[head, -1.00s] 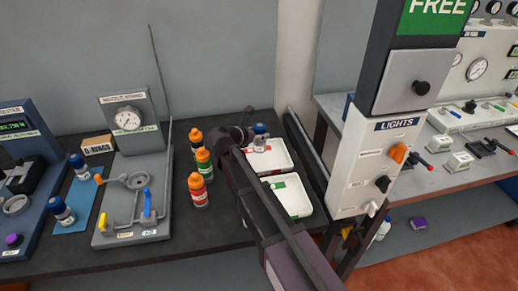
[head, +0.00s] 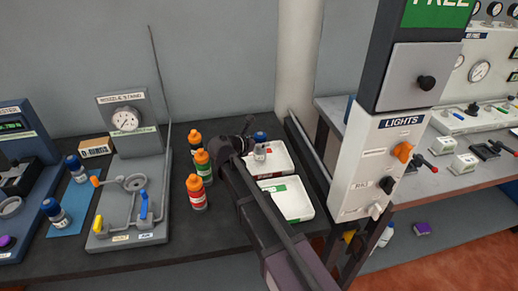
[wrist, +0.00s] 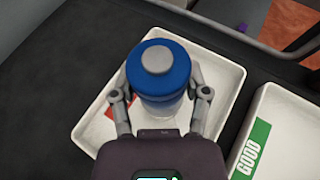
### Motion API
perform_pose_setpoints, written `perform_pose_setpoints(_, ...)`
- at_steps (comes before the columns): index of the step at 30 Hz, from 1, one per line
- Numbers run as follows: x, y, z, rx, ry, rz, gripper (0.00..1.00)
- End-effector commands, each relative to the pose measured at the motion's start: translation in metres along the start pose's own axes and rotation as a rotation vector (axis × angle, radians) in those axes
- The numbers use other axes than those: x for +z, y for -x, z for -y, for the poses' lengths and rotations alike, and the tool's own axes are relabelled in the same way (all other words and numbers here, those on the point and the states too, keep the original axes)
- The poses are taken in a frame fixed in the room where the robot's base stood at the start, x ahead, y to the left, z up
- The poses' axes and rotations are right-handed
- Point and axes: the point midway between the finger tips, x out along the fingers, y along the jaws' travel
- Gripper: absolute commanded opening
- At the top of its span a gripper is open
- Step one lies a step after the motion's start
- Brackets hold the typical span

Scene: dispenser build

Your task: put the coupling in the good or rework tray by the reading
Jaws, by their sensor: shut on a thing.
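My gripper (wrist: 160,98) is shut on the coupling (wrist: 157,70), a piece with a blue cap, a grey round top and a pale lower body. The coupling also shows in the head view (head: 260,137), upright over the back white tray (head: 284,157). That tray carries a red label, which the gripper partly hides in the wrist view (wrist: 232,78). Whether the coupling's base touches the tray floor cannot be told. The good tray (head: 297,208), with a green GOOD label, lies in front of it and is empty where visible.
Several orange-capped bottles (head: 197,192) stand left of the trays. A tall lights panel (head: 385,165) rises close on the right.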

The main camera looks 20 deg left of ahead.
Motion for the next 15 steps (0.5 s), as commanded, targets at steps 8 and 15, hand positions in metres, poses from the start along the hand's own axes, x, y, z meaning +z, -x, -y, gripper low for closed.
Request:
perform_pose_setpoints(8,-0.0169,-0.0074,0.0002,0.0,0.0,0.002,0.0)
perform_pose_setpoints(15,-0.0164,-0.0074,0.0003,-0.001,0.0,0.002,0.0)
